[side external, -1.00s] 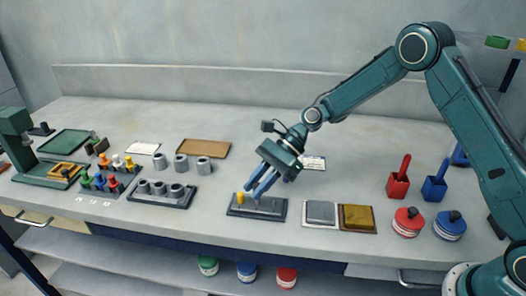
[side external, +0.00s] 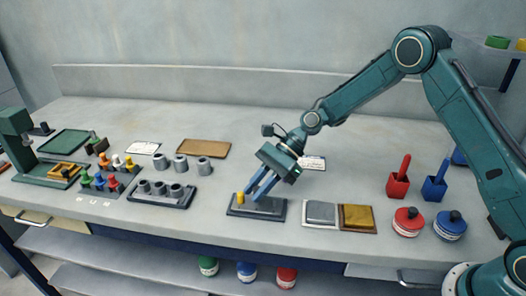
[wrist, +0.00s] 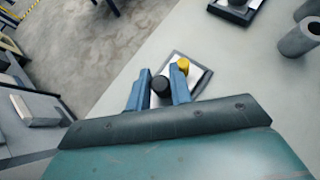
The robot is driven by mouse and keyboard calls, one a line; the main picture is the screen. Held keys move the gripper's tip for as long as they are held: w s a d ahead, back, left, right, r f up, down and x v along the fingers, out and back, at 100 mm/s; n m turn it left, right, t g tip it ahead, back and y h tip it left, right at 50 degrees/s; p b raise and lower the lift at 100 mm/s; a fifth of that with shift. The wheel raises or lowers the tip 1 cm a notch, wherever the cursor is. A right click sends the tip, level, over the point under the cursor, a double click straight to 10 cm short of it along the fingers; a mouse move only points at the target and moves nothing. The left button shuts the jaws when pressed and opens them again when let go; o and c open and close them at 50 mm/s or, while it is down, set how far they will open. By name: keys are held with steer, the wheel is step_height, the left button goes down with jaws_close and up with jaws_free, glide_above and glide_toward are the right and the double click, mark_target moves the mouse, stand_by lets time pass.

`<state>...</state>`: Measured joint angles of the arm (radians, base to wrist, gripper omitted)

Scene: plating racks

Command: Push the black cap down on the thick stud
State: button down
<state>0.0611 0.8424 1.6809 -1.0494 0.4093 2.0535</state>
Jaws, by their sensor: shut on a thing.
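In the wrist view the black cap (wrist: 160,86) sits between the two blue fingers of my gripper (wrist: 161,74), which is shut on it. In the side view my gripper (side external: 256,193) reaches down at the dark rack plate (side external: 271,209), and the cap cannot be made out there. A yellow cap (side external: 240,198) stands at the plate's left end, just beside my fingertips; it also shows in the wrist view (wrist: 182,64). The plate shows in the wrist view too (wrist: 203,77). The thick stud is hidden, so I cannot tell whether the black cap touches it.
A rack of grey cylinders (side external: 160,199) stands to the left, with loose grey cylinders (side external: 181,162) behind it. Coloured pegs (side external: 100,183) are farther left. A grey pad (side external: 321,212) and a gold pad (side external: 357,216) lie close on the right. The bench behind is mostly clear.

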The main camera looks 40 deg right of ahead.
steer(key=shift+f, duration=0.8)
steer(key=shift+r, duration=0.15)
steer(key=shift+r, duration=0.75)
steer(key=shift+r, duration=0.1)
steer(key=shift+n+g, duration=0.4)
stand_by(1.3)
steer(key=shift+f, duration=1.3)
stand_by(0.4)
steer(key=c, duration=1.2)
jaws_free()
steer(key=shift+w+r, duration=0.1)
steer(key=shift+r, duration=0.05)
